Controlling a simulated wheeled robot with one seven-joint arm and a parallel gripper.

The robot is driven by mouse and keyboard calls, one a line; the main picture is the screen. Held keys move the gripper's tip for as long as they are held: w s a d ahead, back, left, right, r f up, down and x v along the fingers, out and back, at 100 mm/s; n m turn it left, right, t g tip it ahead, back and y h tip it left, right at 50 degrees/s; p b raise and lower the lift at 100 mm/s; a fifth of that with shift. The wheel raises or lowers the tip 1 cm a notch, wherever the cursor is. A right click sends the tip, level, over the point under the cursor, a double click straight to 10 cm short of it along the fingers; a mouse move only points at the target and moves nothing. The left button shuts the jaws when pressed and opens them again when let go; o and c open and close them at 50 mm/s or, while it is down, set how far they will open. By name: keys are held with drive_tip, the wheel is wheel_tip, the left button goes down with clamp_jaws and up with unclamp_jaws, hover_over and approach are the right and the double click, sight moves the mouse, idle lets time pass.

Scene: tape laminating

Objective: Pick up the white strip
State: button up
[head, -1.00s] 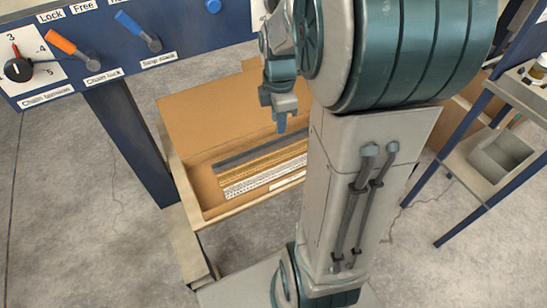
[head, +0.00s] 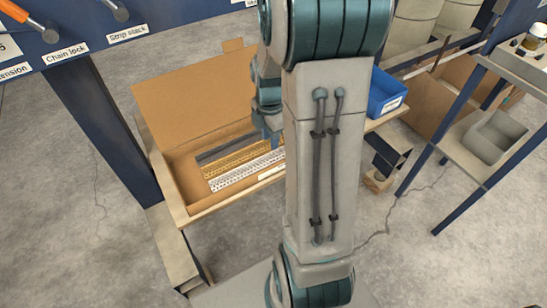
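The white strip (head: 238,175) is a perforated strip lying in an open cardboard box (head: 183,184). It is the nearest of several strips there, beside a gold strip (head: 232,162) and a dark grey strip (head: 222,151). Its right end runs toward my arm, which hides part of the box. My gripper (head: 268,136) points down over the right part of the box, to the upper right of the white strip. It appears apart from the strip and empty. My arm partly covers it, and the gap between its fingers is not clear.
The raised box lid (head: 190,95) stands behind the strips. A blue bin (head: 387,93) is right of my arm. A blue-framed table with a grey tray (head: 495,138) stands at the right. The labelled blue control panel (head: 150,12) and its post (head: 110,125) are at the left.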

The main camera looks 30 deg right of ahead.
drive_tip(key=f, duration=0.1)
drive_tip(key=f+b, duration=0.1)
drive_tip(key=f, duration=0.1)
drive_tip(key=f+b, duration=0.1)
drive_tip(key=f, duration=0.1)
drive_tip(key=shift+s+d, duration=0.15)
drive_tip(key=shift+d, duration=0.1)
drive_tip(key=shift+r, duration=0.1)
clamp_jaws()
